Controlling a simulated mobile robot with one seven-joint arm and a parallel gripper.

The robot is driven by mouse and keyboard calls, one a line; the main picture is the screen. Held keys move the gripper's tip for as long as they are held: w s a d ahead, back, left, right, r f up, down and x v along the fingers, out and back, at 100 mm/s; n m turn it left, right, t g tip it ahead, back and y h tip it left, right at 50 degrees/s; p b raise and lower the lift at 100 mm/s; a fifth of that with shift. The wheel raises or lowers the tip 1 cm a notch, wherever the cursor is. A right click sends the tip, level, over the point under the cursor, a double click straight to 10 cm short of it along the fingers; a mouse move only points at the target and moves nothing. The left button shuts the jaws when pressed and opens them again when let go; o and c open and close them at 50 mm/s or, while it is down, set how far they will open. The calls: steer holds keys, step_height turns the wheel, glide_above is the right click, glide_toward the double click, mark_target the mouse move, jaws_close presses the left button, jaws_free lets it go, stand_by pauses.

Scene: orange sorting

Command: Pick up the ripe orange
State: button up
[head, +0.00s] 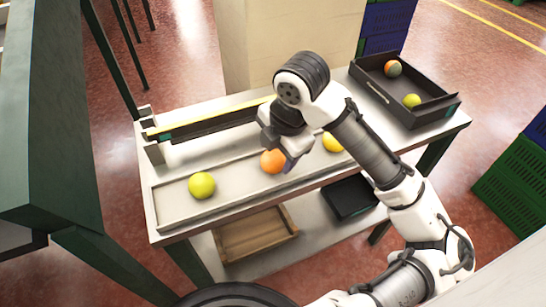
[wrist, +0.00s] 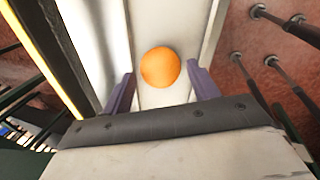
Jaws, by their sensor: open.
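The ripe orange (head: 272,160) rests in the shallow channel on the white table, directly under my gripper (head: 282,160) in the head view. In the wrist view the orange (wrist: 160,67) lies just ahead of the fingertips, in line with the gap between the two purple fingers of my gripper (wrist: 160,85). The fingers are spread with clear space on both sides of the orange. A yellow-green fruit (head: 202,185) lies in the same channel to the left. A yellow fruit (head: 333,142) lies to the right, partly hidden by my arm.
A raised rail with a yellow strip (head: 205,117) runs along the back. A wooden tray (head: 254,233) and a black bin (head: 350,197) sit on the lower shelf.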

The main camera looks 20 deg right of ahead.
steer(key=shift+x, duration=1.15)
steer(key=c, duration=0.8)
steer(key=shift+r, duration=0.1)
